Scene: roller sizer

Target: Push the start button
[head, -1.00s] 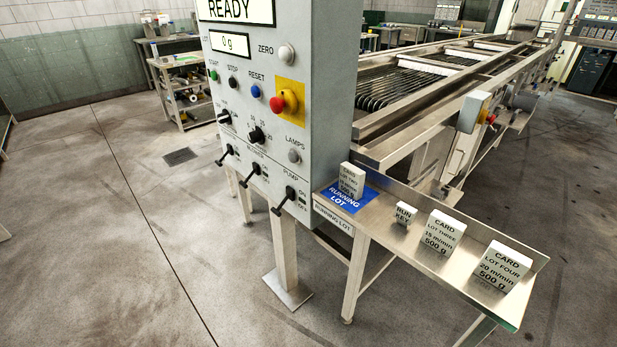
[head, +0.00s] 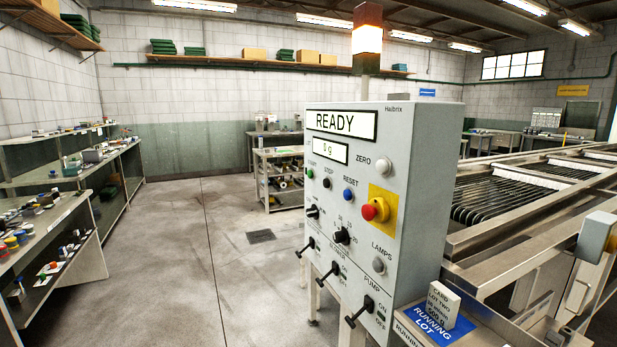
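The green start button (head: 310,173) is a small round button at the upper left of the grey control panel (head: 430,140), under the word START. The black stop button (head: 327,183) and the blue reset button (head: 348,195) sit to its right. The panel's upper display (head: 341,123) reads READY, and the smaller display (head: 330,151) shows a gram reading. An amber lamp (head: 367,38) is lit on top of the panel. Neither gripper shows in the head view.
A red emergency knob (head: 375,209) on a yellow plate is on the panel, with several black switches below. A card (head: 442,303) stands on the blue running lot mat (head: 430,326). The roller machine (head: 520,225) is at right. Open floor (head: 190,270) lies left of the panel.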

